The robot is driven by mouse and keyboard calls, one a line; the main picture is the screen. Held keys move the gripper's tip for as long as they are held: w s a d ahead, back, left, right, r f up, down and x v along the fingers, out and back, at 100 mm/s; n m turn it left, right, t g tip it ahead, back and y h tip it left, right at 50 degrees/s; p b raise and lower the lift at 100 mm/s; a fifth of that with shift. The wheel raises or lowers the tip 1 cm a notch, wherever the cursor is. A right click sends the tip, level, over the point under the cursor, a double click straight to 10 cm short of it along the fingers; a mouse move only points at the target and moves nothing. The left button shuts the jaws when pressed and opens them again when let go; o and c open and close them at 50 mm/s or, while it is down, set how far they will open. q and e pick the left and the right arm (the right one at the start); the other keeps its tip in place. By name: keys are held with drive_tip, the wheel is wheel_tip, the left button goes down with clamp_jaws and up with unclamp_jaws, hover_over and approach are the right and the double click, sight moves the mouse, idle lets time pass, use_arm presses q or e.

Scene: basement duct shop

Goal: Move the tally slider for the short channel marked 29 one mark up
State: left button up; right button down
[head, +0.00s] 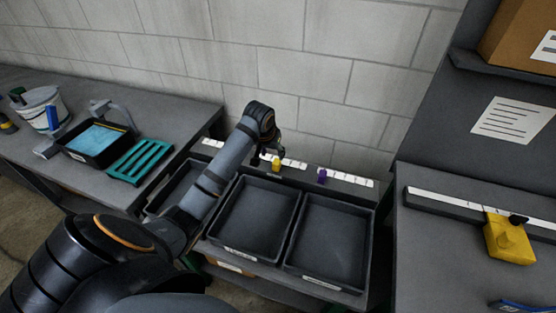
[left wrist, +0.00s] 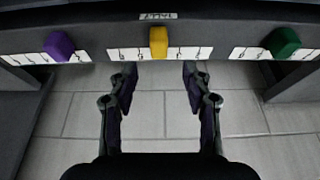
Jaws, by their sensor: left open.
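The tally rail runs along the back of the tray bench, with white marked strips (head: 293,162). A yellow slider (head: 276,164) and a purple slider (head: 322,175) sit on it. In the left wrist view are the purple slider (left wrist: 59,46), yellow slider (left wrist: 158,42) and green slider (left wrist: 281,42), each on its own strip. I cannot read which one belongs to 29. My left gripper (head: 270,156) is at the rail by the yellow slider. In the wrist view its open fingers (left wrist: 160,76) point toward the yellow slider, apparently apart from it. My right gripper is not in view.
Dark trays stand before the rail: a middle tray (head: 222,215) and right tray (head: 371,245) look empty; my arm partly covers the left one. A block wall (head: 300,80) rises close behind. The left bench holds a teal rack (head: 140,160). A yellow block (head: 510,243) sits at right.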

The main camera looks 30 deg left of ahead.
sight(277, 162)
use_arm(q)
drive_tip(key=x, duration=0.4)
drive_tip(key=shift+w, duration=0.1)
drive_tip(key=x, duration=0.4)
drive_tip(key=shift+w+f+p, duration=0.3)
drive_tip(key=shift+p, duration=0.1)
drive_tip(key=shift+f, duration=0.3)
drive_tip(key=shift+w+f, duration=0.1)
drive_tip(key=shift+f, duration=0.05)
drive_tip(key=shift+c, duration=0.4)
drive_tip(key=c, duration=0.5)
clamp_jaws()
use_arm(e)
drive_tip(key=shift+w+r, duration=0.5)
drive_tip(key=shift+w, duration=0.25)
